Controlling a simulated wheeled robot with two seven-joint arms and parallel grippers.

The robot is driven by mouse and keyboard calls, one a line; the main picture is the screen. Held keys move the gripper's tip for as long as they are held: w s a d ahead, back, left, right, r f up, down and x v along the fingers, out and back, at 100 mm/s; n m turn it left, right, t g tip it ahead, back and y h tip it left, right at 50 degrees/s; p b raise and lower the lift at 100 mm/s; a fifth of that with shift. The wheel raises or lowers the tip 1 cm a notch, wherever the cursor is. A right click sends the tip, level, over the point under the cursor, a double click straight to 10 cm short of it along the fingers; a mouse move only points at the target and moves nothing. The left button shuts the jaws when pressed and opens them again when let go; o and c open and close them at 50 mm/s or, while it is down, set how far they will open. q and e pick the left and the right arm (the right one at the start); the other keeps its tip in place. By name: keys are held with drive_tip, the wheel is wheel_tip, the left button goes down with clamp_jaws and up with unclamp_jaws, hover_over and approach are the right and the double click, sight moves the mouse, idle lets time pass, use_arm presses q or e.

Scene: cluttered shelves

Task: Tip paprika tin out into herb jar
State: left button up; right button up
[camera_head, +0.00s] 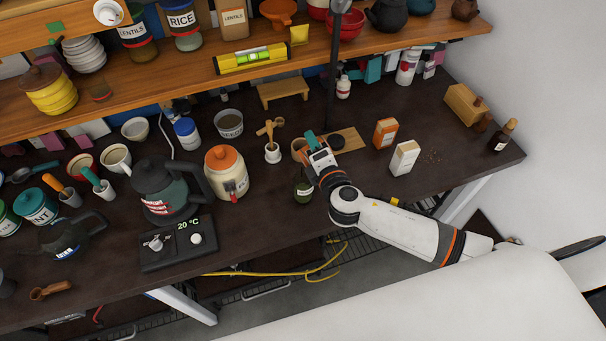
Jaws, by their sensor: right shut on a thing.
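My right gripper (311,145) reaches in from the right over the worktop, beside a small wooden board. It is shut on a small brown, round thing (298,149), mostly hidden by the gripper; I cannot read a label on it or see whether it is tilted. A small dark green jar with a pale label (303,191), possibly the herb jar, stands below the gripper in the picture, near the front edge. An orange-and-white box (385,132) stands to the right; I cannot tell whether it is the paprika tin. My left gripper is not in view.
A cream jar with an orange lid (226,173) and a dark kettle (164,190) stand left. A white box (404,157) stands right, with specks beside it. A dark post (333,85) rises behind the gripper. The far right worktop has free room.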

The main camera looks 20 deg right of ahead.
drive_tip(key=shift+s+a+r+n+t+h+p, duration=0.1)
drive_tip(key=shift+a+r+n+t+h+p, duration=0.2)
drive_tip(key=shift+n, duration=0.6)
drive_tip(key=shift+s+a+r+n+t+h+p, duration=0.1)
drive_tip(key=shift+a+r+n+t+h, duration=0.25)
drive_tip(key=shift+n, duration=0.55)
idle(1.7)
drive_tip(key=shift+f, duration=0.1)
